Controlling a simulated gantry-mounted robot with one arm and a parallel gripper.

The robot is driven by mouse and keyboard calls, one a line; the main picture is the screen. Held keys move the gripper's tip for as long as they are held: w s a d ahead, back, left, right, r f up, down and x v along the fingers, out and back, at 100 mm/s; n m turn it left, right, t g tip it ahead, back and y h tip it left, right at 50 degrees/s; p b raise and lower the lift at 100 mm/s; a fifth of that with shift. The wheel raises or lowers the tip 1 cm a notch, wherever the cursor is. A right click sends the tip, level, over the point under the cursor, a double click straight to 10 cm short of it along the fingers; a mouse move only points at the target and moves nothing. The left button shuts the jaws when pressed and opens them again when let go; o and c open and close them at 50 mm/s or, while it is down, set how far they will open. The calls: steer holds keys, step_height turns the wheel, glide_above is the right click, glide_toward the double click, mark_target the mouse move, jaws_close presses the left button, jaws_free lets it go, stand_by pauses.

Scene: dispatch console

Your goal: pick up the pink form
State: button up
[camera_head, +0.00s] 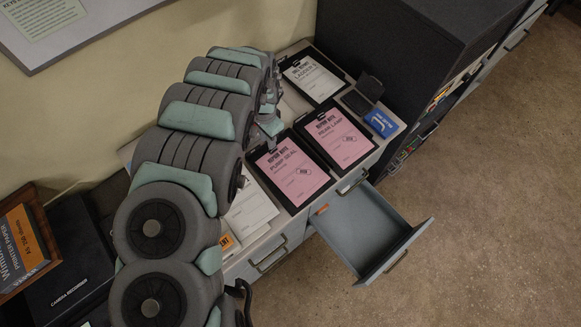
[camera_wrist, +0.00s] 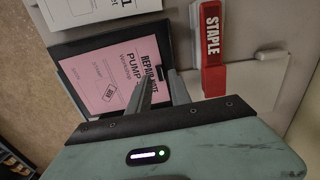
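Two pink forms lie on black clipboards on the cabinet top in the head view: the left pink form (camera_head: 290,176), reading "PUMP SEAL", and the right pink form (camera_head: 340,137), reading "REAR LAMP". In the wrist view the "PUMP" pink form (camera_wrist: 100,85) lies flat under the clip of its black clipboard (camera_wrist: 68,48). My gripper (camera_wrist: 161,72) is above that clipboard near its clip end. Its two fingers are apart with nothing between them, and they cover part of the form. I cannot tell whether they touch the board.
A red stapler (camera_wrist: 213,60) lies beside the clipboard. White papers (camera_head: 250,208) and a white form (camera_head: 313,78) flank the pink ones. A blue box (camera_head: 381,123) stands at the right edge. An open drawer (camera_head: 365,230) juts out in front.

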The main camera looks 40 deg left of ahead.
steer(key=shift+w+d+f, duration=0.15)
steer(key=shift+w+f, duration=0.05)
steer(key=shift+f, duration=0.75)
steer(key=shift+w+d+f, duration=0.15)
steer(key=shift+w+f, duration=0.05)
steer(key=shift+f, duration=0.75)
steer(key=shift+f+p, duration=0.3)
steer(key=shift+f, duration=0.75)
steer(key=shift+a, duration=0.1)
steer(key=shift+c, duration=0.3)
jaws_close()
